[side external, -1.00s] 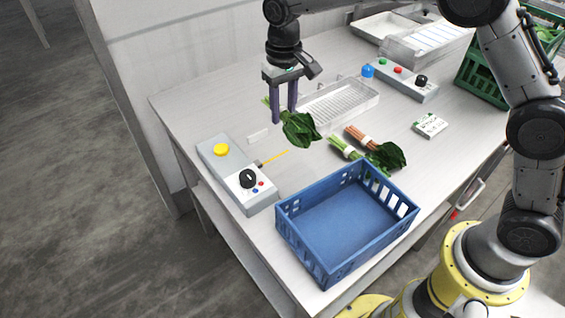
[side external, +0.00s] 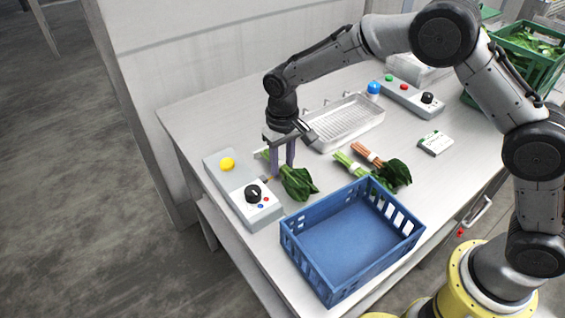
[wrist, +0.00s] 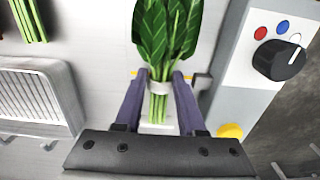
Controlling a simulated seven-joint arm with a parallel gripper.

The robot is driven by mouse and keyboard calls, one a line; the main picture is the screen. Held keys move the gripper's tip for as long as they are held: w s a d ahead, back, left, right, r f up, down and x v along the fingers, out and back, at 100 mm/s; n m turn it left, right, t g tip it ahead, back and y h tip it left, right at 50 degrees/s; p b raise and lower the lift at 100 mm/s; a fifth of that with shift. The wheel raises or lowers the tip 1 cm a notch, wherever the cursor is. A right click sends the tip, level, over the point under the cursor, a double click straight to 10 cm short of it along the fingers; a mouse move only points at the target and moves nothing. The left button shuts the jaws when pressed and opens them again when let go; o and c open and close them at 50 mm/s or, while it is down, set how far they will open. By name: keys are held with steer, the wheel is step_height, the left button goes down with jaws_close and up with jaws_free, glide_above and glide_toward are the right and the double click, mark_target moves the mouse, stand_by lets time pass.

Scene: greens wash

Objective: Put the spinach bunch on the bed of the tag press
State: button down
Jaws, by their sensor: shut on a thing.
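My gripper (side external: 282,172) is shut on the spinach bunch (side external: 299,184), low over the table beside the tag press (side external: 243,190). In the wrist view, my gripper (wrist: 160,78) has one finger on each side of the white band around the green stems, and the leaves of the spinach bunch (wrist: 166,28) point away from me. The grey press (wrist: 225,90) with its yellow button and black dial is just to the right. A pale bed (wrist: 158,128) shows under the stems. I cannot tell whether the bunch touches it.
A blue crate (side external: 287,238) stands empty at the front. Two other bunches, one green-stemmed (side external: 347,165) and one red-stemmed (side external: 368,155), lie behind it. A wire-rack tray (side external: 350,122), a second control box (side external: 412,98) and a small white box (side external: 435,143) stand farther back.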

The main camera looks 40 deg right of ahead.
mark_target(282, 163)
steer(key=c, duration=0.5)
jaws_free()
steer(key=shift+f, duration=0.1)
steer(key=s+d+r+t, duration=0.1)
steer(key=s+d+r, duration=0.1)
steer(key=r, duration=0.7)
steer(key=s+d+r, duration=0.3)
steer(key=r, duration=0.6)
steer(key=s+d+r+t, duration=0.2)
steer(key=s+d+r, duration=0.35)
steer(key=s, duration=0.35)
steer(key=s+d+f+t, duration=0.1)
steer(key=s+d+f, duration=0.1)
steer(key=s, duration=0.6)
steer(key=s+d+f+t, duration=0.1)
steer(key=s+d+f, duration=0.1)
steer(key=s, duration=0.6)
steer(key=shift+s+d+f+t, duration=0.15)
steer(key=shift+s+d+t, duration=0.15)
steer(key=shift+d, duration=0.45)
